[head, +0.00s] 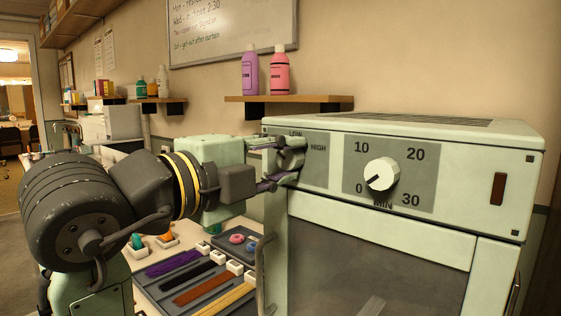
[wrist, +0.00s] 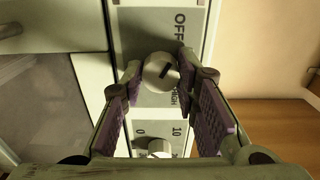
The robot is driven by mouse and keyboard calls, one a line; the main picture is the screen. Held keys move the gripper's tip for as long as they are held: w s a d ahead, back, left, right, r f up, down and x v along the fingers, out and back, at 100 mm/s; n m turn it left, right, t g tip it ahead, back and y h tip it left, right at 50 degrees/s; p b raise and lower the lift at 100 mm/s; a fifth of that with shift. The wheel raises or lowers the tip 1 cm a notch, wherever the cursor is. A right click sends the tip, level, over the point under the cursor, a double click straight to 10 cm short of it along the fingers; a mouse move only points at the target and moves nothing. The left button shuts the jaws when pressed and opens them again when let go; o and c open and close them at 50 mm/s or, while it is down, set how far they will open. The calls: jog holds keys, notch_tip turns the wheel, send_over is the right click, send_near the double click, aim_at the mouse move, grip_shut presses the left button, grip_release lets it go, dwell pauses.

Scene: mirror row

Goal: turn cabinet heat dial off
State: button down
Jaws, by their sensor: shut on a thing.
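The heat dial (head: 292,159) is a round grey knob on the left of the cabinet's front panel. In the wrist view the heat dial (wrist: 161,71) sits between the two fingertips, and its dark pointer mark slants to the upper right, toward the side of the OFF label (wrist: 181,20). I cannot tell whether it lines up exactly. LOW and HIGH labels show in the head view; OFF is hidden there. My gripper (head: 288,160) is shut on the dial, with purple-padded fingers on either side. It also shows in the wrist view (wrist: 160,77).
A white timer dial (head: 381,174) marked 0 to 30 MIN sits right of the heat dial, its mark near 0. Below is the dark cabinet door (head: 370,262). A wall shelf (head: 300,99) holds two bottles. A tray (head: 243,271) of coloured strips lies on the counter below my arm.

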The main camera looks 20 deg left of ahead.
dwell(0.4)
jog(key=c, duration=1.2)
grip_release()
jog(key=v, duration=1.2)
